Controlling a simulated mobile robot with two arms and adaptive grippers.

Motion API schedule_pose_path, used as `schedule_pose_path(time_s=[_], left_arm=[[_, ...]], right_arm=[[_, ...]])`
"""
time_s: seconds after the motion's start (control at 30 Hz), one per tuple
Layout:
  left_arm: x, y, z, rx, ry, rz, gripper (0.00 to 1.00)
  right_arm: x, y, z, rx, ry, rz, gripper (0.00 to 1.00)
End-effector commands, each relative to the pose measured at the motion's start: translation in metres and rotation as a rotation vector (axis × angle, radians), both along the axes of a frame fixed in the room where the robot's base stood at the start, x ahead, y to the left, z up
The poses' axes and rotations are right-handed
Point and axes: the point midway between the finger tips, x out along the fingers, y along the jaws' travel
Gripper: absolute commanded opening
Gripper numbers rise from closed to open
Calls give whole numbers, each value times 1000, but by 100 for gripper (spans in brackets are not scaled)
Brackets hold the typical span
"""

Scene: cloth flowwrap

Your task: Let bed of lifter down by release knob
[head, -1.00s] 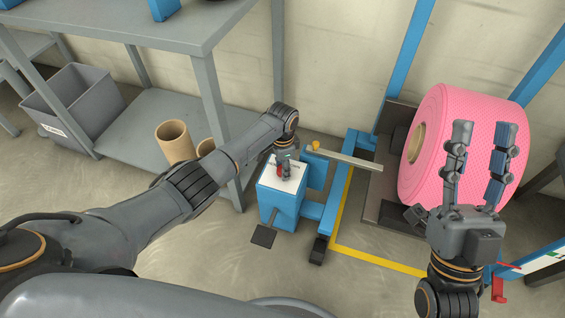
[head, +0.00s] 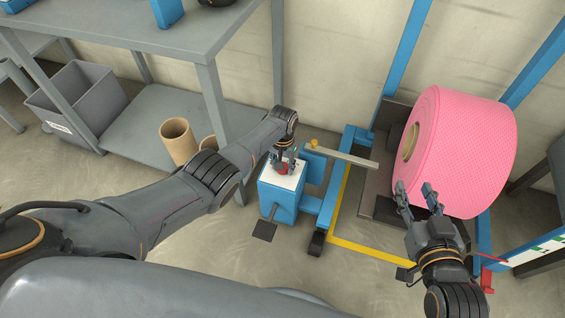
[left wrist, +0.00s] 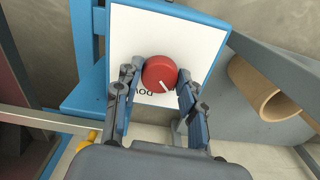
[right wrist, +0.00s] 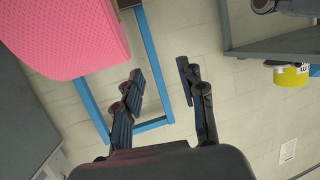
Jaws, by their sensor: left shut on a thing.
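The red release knob (left wrist: 160,74) sits on the white top plate (left wrist: 190,38) of the lifter's blue box (head: 279,205). The lifter bed (head: 384,190) is a dark platform at the blue mast and carries a pink roll (head: 465,150). My right gripper (head: 418,188) is open and empty, in front of the roll in the head view.
A grey workbench (head: 130,45) stands at the left, with a grey bin (head: 75,105) and cardboard tubes (head: 177,142) on or near its lower shelf. A yellow floor line (head: 375,251) runs beside the lifter. A black pedal (head: 265,230) lies before the blue box.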

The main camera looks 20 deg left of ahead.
Motion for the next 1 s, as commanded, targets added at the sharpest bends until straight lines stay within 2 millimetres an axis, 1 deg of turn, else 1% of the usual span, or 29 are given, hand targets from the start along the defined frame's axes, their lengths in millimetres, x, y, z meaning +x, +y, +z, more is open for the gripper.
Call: schedule_pose_path(time_s=[0.2,0.4,0.7,1.0], left_arm=[[0,-2,0,-2,-1,150,9],[1,-2,0,-2,-1,238,9],[1,-1,0,-1,-2,290,9],[1,-1,0,-1,-3,292,9]], right_arm=[[-8,-4,-14,-20,86,-6,40],[-12,-6,-22,-31,128,-9,40],[-15,-7,-26,-36,153,-10,40],[-15,-7,-26,-37,154,-10,40]])
